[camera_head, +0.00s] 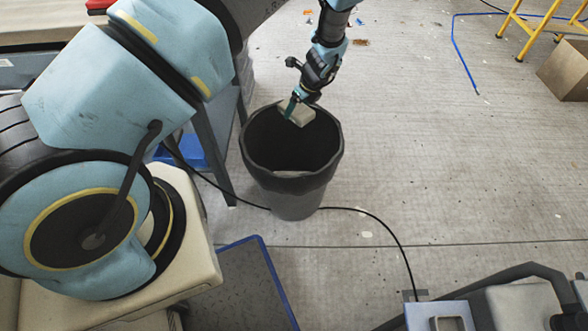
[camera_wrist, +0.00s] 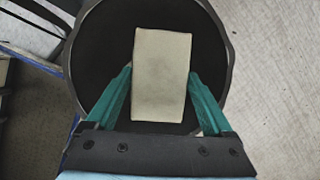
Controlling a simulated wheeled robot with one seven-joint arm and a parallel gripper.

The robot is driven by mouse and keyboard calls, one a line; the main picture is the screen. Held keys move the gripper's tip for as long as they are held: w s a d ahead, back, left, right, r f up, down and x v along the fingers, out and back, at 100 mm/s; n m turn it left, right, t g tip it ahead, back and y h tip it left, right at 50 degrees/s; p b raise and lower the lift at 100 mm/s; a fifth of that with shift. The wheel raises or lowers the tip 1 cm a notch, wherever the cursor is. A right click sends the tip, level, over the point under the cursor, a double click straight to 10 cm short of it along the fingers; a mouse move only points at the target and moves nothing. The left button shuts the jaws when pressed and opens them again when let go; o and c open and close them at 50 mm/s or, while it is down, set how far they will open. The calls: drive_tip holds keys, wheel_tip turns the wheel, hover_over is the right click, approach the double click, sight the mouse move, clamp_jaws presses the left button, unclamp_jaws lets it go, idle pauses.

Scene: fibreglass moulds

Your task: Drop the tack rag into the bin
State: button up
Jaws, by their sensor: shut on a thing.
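The tack rag (camera_head: 300,115) is a pale beige rectangular block held at the mouth of the bin. It fills the middle of the wrist view (camera_wrist: 161,75). My gripper (camera_head: 291,106) is shut on the rag, with a teal finger on each side of it in the wrist view (camera_wrist: 160,95). The bin (camera_head: 288,196) is dark grey, round and upright on the floor. In the wrist view the bin's rim (camera_wrist: 222,45) surrounds the rag, with the dark inside behind it. Something pale lies at the bottom of the bin; I cannot tell what.
A workbench leg (camera_head: 211,160) stands close to the bin's left. A black cable (camera_head: 375,217) runs along the floor by the bin. A yellow step frame (camera_head: 512,22) and a cardboard box (camera_head: 566,72) are at the far right. The floor right of the bin is mostly clear.

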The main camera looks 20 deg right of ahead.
drive_tip(key=shift+f+b, duration=1.4)
drive_tip(key=shift+f, duration=0.85)
drive_tip(key=o, duration=0.9)
drive_tip(key=shift+r, duration=0.1)
drive_tip(key=v, duration=1)
drive_tip(key=shift+s+r, duration=0.1)
drive_tip(key=shift+r, duration=0.25)
drive_tip(key=shift+s, duration=0.1)
